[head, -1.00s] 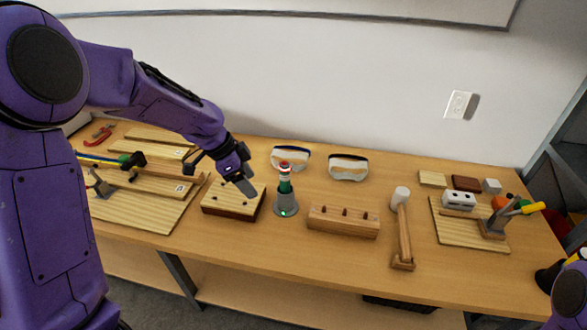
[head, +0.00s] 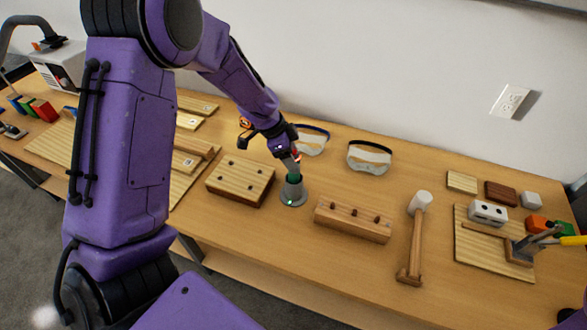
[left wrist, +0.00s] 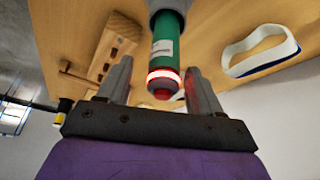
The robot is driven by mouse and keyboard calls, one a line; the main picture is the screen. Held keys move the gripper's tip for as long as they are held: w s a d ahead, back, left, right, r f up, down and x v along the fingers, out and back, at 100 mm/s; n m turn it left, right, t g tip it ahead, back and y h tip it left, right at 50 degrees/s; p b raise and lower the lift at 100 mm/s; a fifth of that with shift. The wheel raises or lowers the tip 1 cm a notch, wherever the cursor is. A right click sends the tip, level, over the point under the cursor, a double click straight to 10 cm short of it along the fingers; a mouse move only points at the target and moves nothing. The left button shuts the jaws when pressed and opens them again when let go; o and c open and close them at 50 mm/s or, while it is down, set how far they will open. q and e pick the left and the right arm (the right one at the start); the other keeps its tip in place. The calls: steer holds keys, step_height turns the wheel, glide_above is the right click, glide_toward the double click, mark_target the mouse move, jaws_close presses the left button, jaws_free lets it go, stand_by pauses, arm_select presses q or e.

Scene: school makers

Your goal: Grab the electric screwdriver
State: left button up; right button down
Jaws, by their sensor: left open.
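The electric screwdriver (head: 295,179) stands upright in a grey conical stand (head: 292,194) with a small green light, near the middle of the table. In the head view its upper part is mostly hidden by my left gripper (head: 291,164). In the left wrist view the screwdriver (left wrist: 165,48) shows a green body, a glowing pale ring and a red end. The left gripper (left wrist: 160,85) is open, one finger on each side of the screwdriver's end. Gaps show on both sides, so it is not clamped.
A drilled wooden block (head: 240,180) stands left of the stand, and a pegged wooden block (head: 352,220) stands to the right. Two goggles (head: 369,157) lie behind. A mallet (head: 417,240) and a board with tools (head: 490,250) are farther right.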

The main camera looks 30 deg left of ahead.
arm_select(q)
steer(key=x, duration=0.3)
steer(key=shift+w+f, duration=0.15)
jaws_close()
